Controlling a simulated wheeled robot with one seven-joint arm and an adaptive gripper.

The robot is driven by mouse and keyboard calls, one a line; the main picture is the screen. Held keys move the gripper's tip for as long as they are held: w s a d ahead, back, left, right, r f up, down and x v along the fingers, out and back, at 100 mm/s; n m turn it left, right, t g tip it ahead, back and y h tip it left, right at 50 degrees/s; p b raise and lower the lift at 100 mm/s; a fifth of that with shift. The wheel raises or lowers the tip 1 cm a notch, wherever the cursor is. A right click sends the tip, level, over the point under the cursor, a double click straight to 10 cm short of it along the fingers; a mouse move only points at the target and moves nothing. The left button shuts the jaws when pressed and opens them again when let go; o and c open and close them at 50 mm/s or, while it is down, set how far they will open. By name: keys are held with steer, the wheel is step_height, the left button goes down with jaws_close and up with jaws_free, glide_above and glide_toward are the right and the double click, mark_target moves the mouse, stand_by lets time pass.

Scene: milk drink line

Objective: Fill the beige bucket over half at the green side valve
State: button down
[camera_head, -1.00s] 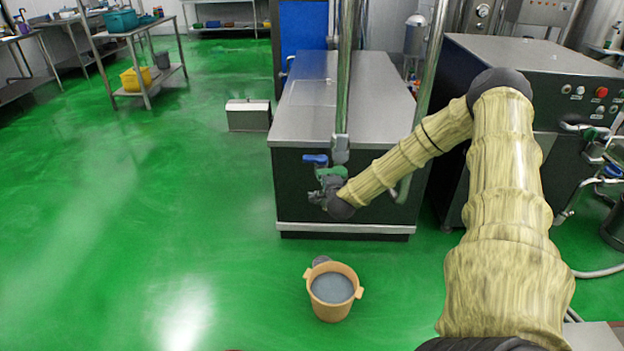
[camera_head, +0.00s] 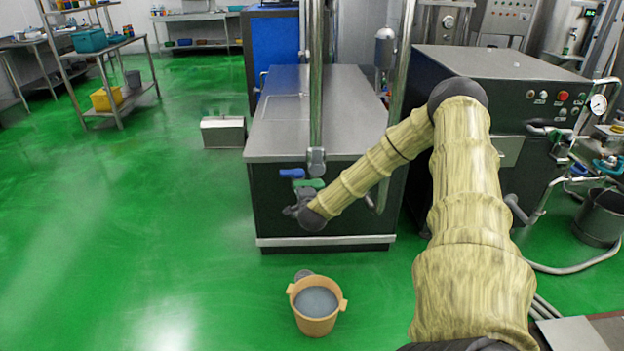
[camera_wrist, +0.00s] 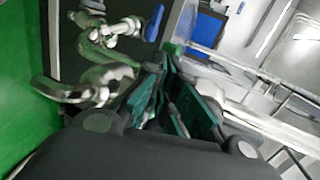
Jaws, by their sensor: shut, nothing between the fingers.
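The beige bucket (camera_head: 316,322) stands upright on the floor in front of the dark cabinet, with grey liquid (camera_head: 317,301) inside. The green valve handle (camera_head: 309,184) is on the pipe at the cabinet's front, with a blue handle (camera_head: 292,173) just above and to its left. My gripper (camera_head: 292,210) is just below the green handle; contact cannot be told. In the wrist view my gripper (camera_wrist: 176,92) is shut and empty. A pale green handle (camera_wrist: 95,55) and metal pipework show beside it, with a blue handle (camera_wrist: 155,22) beyond. No stream into the bucket is visible.
The steel-topped cabinet (camera_head: 325,115) stands right behind the bucket. A dark machine (camera_head: 500,90) and a grey bin (camera_head: 600,218) are at right.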

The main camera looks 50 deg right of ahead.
steer(key=a+f+v, duration=0.1)
steer(key=v, duration=1.2)
steer(key=shift+a+b, duration=0.35)
steer(key=shift+w+r, duration=0.1)
steer(key=s+a+f+n+g+y+p, duration=0.1)
steer(key=s+a+f+n+y, duration=0.15)
steer(key=a+f+n, duration=0.4)
steer(key=s+a+f+n+g+y, duration=0.1)
steer(key=s+a+f+n+y, duration=0.15)
steer(key=a, duration=0.65)
steer(key=s+a+f+n+g+y+p, duration=0.1)
steer(key=s+a+f+n+y, duration=0.15)
steer(key=a+f+n, duration=0.4)
steer(key=s+a+f+n+g, duration=0.2)
steer(key=s+a, duration=0.3)
steer(key=s, duration=0.3)
steer(key=s+a+f+n+g+y, duration=0.1)
steer(key=s+a+f+n+g, duration=0.1)
steer(key=s, duration=0.7)
steer(key=s+a+f+n+g, duration=0.3)
steer(key=s+a+n+g, duration=0.1)
steer(key=s+a, duration=0.4)
steer(key=shift+s+n+y+p, duration=0.35)
steer(key=shift+s+n+p, duration=0.1)
steer(key=shift+n, duration=0.4)
